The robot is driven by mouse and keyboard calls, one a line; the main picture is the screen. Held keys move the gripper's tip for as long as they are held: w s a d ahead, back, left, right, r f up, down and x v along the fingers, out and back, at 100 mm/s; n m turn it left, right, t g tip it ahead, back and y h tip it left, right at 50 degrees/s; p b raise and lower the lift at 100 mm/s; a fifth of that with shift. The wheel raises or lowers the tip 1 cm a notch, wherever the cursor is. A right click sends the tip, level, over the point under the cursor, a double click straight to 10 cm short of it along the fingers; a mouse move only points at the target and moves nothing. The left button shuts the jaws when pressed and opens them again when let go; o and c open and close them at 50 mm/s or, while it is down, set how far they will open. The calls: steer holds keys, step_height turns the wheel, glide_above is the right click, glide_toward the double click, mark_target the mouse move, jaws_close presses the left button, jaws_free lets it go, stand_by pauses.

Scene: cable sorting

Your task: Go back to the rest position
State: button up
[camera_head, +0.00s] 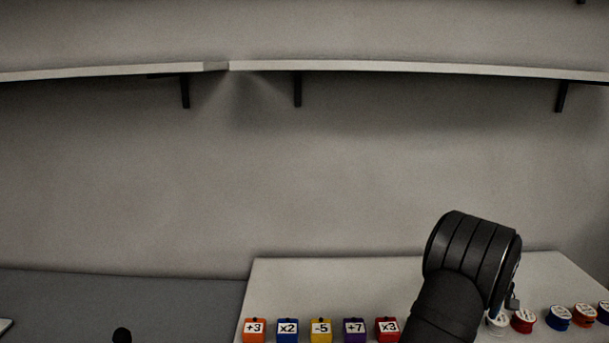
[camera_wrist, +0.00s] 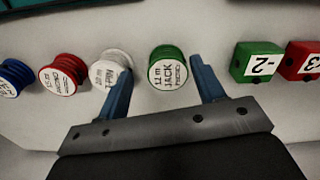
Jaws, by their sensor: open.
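My gripper (camera_wrist: 162,70) shows in the wrist view with its two blue fingers spread apart. Nothing is held between them. A green spool (camera_wrist: 168,68) with a white label reading "JACK" appears between the fingertips, and I cannot tell how far below them it is. A white spool (camera_wrist: 110,70) lies just left of the left finger and is partly covered by it. In the head view my dark arm (camera_head: 460,270) rises at the lower right over the white table (camera_head: 300,275), and the gripper's fingers are hidden there.
In the wrist view, red (camera_wrist: 62,75) and blue (camera_wrist: 14,77) spools stand left, and green (camera_wrist: 256,62) and red (camera_wrist: 302,61) blocks right. The head view shows a row of coloured blocks (camera_head: 321,331), several spools (camera_head: 559,318) and a wall shelf (camera_head: 400,67). The space above the table's left is clear.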

steer(key=s+d+r, duration=0.3)
steer(key=s+r, duration=0.2)
steer(key=s, duration=0.4)
steer(key=w+a+f+n, duration=0.2)
steer(key=w+a+n, duration=0.1)
steer(key=w+a, duration=0.85)
steer(key=w+a+f+n, duration=0.25)
steer(key=w+a, duration=0.55)
steer(key=a, duration=0.6)
steer(key=w+a+n, duration=0.1)
steer(key=a, duration=0.4)
steer(key=w+a+n, duration=0.1)
steer(key=a, duration=0.4)
steer(key=w+a+f+n, duration=0.1)
steer(key=w+a, duration=0.1)
steer(key=a, duration=0.3)
steer(key=shift+a+f, duration=0.1)
steer(key=shift+a, duration=0.3)
steer(key=a, duration=0.5)
steer(key=a+f+n, duration=0.1)
steer(key=a, duration=0.3)
steer(key=a+n, duration=0.1)
steer(key=a, duration=0.4)
steer(key=shift+w+a+f+n, duration=0.1)
steer(key=shift+a+f+n, duration=0.15)
steer(key=shift+a+f, duration=0.15)
